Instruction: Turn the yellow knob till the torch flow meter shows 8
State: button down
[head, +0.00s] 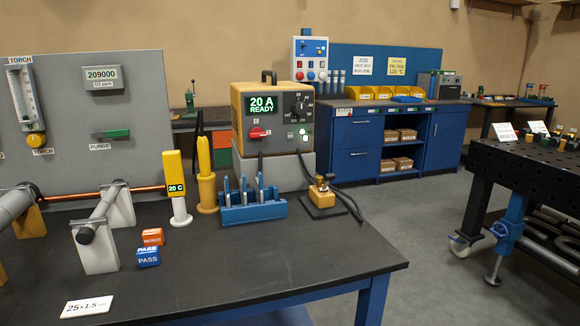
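The torch flow meter (25,95) is a clear upright tube with scale marks, mounted on the grey panel at the far left under a TORCH label (20,60). Its scale and float are too small to read. Nothing touches the knob. My gripper is not in view.
The grey panel (130,75) also carries a 209000 O2 ppm display (102,77) and a green PURGE lever (112,134). Below stand a pipe stand (97,240), a copper tube (135,191) and a yellow 20 C gauge (174,170). The front tabletop (240,260) is mostly clear.

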aim_at(36, 140)
jog(key=u, duration=1.25)
